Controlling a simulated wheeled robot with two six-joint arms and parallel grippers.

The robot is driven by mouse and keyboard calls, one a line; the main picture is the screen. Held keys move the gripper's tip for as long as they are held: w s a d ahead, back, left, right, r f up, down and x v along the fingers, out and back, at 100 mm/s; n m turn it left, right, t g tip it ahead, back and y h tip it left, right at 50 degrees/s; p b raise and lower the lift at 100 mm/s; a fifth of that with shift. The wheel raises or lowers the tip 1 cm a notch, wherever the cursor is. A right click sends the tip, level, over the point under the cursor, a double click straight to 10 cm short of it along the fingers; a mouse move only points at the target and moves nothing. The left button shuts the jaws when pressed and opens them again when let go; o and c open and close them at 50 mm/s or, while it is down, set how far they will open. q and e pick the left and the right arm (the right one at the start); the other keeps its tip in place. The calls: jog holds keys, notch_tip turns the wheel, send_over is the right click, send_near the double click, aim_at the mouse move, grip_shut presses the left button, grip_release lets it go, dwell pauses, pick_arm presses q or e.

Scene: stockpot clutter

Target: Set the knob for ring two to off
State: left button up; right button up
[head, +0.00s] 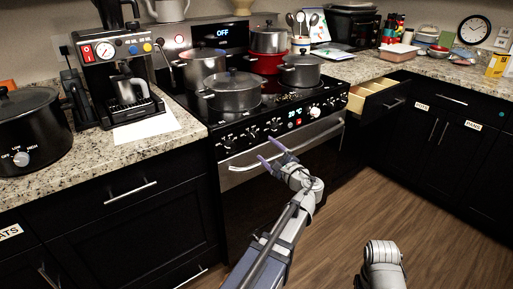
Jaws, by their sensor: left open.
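The black stove (283,122) has a row of knobs along its front panel, with a small lit display among them. The labels are too small to read, so I cannot tell which knob is for ring two or where it points. One knob at the right (315,112) looks pale; those at the left (227,141) are dark with light marks. My left gripper (265,148) is open and empty, its two purple fingers just in front of and below the knobs, near the oven handle (240,165). Of my right arm only a grey link shows at the bottom right.
Several pots, including a grey stockpot (233,92) and a red pot (267,62), crowd the cooktop. A coffee machine (115,75) and slow cooker (32,130) stand on the left counter. An open drawer (376,98) juts out right of the stove. The wooden floor is clear.

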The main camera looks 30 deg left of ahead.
aim_at(255, 139)
pick_arm(q)
jog(key=shift+x, duration=3.9)
grip_shut()
